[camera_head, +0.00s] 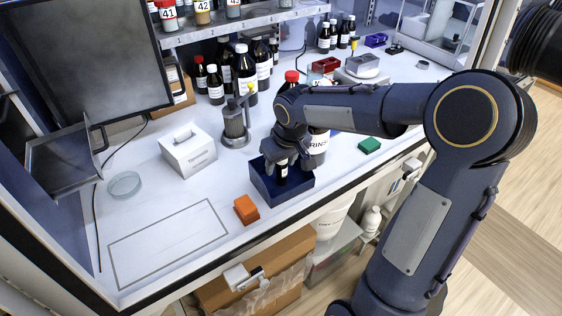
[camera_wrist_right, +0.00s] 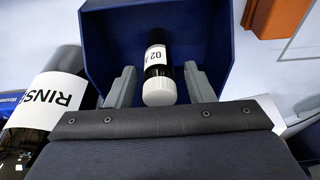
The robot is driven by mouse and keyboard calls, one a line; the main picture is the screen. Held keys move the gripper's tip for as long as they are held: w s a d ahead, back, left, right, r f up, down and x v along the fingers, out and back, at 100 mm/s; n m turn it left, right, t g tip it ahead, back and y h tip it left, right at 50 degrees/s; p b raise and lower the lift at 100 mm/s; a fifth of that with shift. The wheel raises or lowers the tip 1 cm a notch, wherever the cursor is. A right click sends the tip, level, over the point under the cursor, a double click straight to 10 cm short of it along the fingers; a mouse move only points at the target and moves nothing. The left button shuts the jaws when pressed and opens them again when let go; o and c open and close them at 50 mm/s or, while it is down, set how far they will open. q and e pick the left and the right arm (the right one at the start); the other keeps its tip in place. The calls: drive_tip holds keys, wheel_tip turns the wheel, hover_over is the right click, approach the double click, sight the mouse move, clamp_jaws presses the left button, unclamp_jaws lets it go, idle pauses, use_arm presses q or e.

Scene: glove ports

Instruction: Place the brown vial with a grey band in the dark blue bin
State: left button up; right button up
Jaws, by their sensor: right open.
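The dark blue bin (camera_head: 304,190) stands on the white bench near its front edge; its inner wall also shows in the right wrist view (camera_wrist_right: 107,35). A dark vial (camera_wrist_right: 158,72) with a white cap and a white label reading "02" is in the bin. In the head view the vial (camera_head: 283,172) is partly hidden by my gripper. I cannot make out a grey band on it. My right gripper (camera_head: 283,158) is open over the bin, with one finger on each side of the vial and visible gaps to it. My left gripper is not in view.
A large bottle labelled RINSE (camera_head: 318,150) stands close behind the bin. An orange block (camera_head: 246,209) and a white tissue box (camera_head: 188,150) are to the left. A green block (camera_head: 369,145) is to the right. The outlined bench area (camera_head: 170,243) at front left is clear.

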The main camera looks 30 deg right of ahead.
drive_tip(key=v, duration=1.2)
drive_tip(key=s+a+f+y, duration=0.1)
drive_tip(key=s+a+f, duration=0.1)
drive_tip(key=s, duration=0.4)
drive_tip(key=s+a+f+m+t+y, duration=0.1)
drive_tip(key=s+a+f, duration=0.2)
drive_tip(key=s, duration=0.4)
drive_tip(key=s+a+f+m+t+y, duration=0.1)
drive_tip(key=s+a+f, duration=0.1)
drive_tip(key=s, duration=0.5)
drive_tip(key=shift+a+f+y+b, duration=0.25)
drive_tip(key=shift+f+y+b, duration=0.05)
drive_tip(key=shift+f, duration=0.15)
